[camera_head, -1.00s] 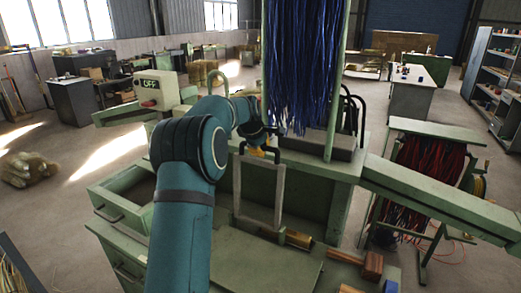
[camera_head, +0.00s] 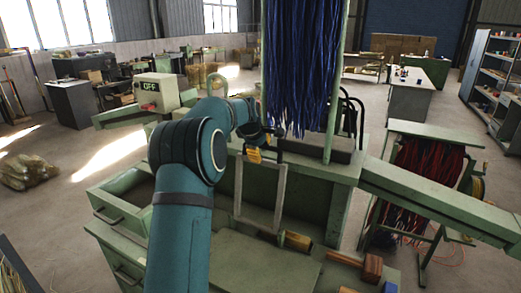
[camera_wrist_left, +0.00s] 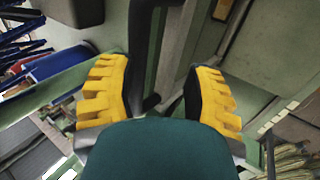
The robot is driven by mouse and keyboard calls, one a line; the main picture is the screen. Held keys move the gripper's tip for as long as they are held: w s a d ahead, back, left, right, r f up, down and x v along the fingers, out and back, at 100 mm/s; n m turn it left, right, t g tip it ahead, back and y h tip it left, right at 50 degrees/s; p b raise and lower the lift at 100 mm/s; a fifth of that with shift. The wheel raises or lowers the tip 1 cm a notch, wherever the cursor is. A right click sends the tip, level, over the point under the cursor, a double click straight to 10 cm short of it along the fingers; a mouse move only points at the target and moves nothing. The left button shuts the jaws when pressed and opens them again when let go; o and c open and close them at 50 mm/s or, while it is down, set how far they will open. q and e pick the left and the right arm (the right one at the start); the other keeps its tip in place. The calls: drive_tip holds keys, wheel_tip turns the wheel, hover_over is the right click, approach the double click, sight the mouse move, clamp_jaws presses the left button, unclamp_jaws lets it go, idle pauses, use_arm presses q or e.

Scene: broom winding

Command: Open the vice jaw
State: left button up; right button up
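A grey rectangular metal frame (camera_head: 262,208) stands upright on the front of the green machine (camera_head: 310,205), under a hanging bundle of blue bristles (camera_head: 300,75). A dark metal bar (camera_head: 279,157) sits at the frame's top. I cannot tell which part is the vice jaw. My left gripper (camera_head: 259,150) is at the top of the frame, close to this bar. In the left wrist view its yellow fingers stand apart, and a dark upright bar (camera_wrist_left: 142,45) shows between and beyond them. I see no clear contact. My right gripper is not in view.
A control box marked OFF (camera_head: 158,91) with a red knob is at the left. An open green drawer (camera_head: 125,190) juts out at the left front. A wooden-headed tool (camera_head: 371,268) and blue block lie at the right front. A green beam (camera_head: 440,203) extends right.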

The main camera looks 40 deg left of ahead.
use_arm(q)
drive_tip(key=shift+f, duration=0.1)
drive_tip(key=v, duration=1.2)
drive_tip(key=shift+c, duration=0.5)
